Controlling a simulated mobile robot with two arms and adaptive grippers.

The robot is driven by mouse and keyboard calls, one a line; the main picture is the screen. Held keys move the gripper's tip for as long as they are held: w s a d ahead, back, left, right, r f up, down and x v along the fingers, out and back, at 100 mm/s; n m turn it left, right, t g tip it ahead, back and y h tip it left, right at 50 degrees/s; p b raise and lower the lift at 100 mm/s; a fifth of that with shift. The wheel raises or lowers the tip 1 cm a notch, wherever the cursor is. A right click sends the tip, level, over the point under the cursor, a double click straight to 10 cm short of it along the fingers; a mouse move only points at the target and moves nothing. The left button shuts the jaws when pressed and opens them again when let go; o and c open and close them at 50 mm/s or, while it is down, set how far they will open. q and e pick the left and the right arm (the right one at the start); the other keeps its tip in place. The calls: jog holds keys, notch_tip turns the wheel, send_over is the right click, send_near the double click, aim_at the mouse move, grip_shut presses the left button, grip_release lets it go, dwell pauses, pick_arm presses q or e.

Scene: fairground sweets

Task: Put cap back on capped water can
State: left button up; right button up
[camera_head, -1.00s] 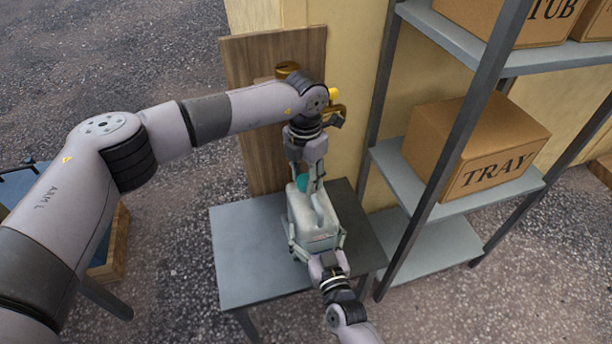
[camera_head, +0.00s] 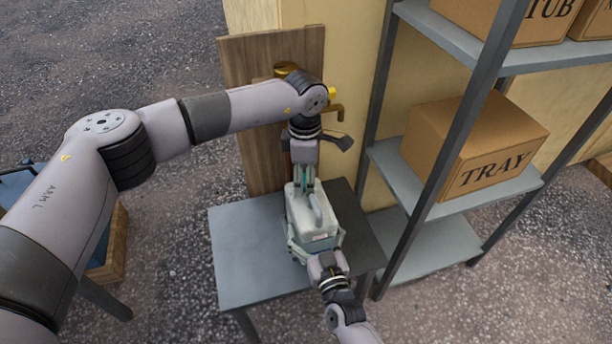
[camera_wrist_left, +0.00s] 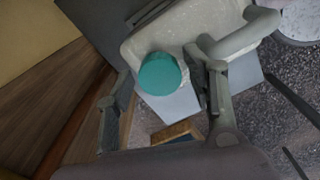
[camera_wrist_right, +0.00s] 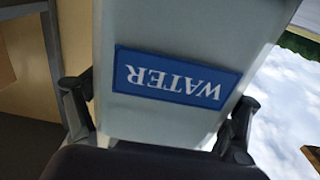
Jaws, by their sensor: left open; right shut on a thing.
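The water can (camera_head: 318,222) is a pale, boxy container with a moulded handle, standing at the small grey table. Its teal round cap (camera_wrist_left: 160,74) sits at the can's top, beside the handle, in the left wrist view; whether it is seated fully cannot be told. My left gripper (camera_head: 305,186) is over the top of the can and open, its fingers (camera_wrist_left: 160,85) apart on either side of the cap. My right gripper (camera_head: 316,248) is shut on the can's body from the near side. The blue WATER label (camera_wrist_right: 178,78) shows between its fingers in the right wrist view.
The grey table (camera_head: 245,262) is bare to the left of the can. A wooden board (camera_head: 245,110) with a brass tap (camera_head: 336,108) stands behind it. A metal shelf (camera_head: 430,250) with a TRAY box (camera_head: 470,150) stands close on the right.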

pick_arm(q)
jog(key=shift+s+a, duration=0.1)
pick_arm(e)
jog(key=shift+w+r, duration=0.2)
jog(key=shift+r, duration=0.05)
pick_arm(q)
jog(key=shift+r, duration=2.25)
jog(key=shift+c, duration=0.4)
jog(key=n, duration=0.1)
jog(key=r+n, duration=0.1)
jog(key=n, duration=0.3)
jog(key=shift+r, duration=0.25)
jog(key=n, duration=0.2)
jog(key=r+n, duration=0.1)
jog(key=n, duration=0.3)
jog(key=r+n, duration=0.1)
jog(key=n, duration=0.1)
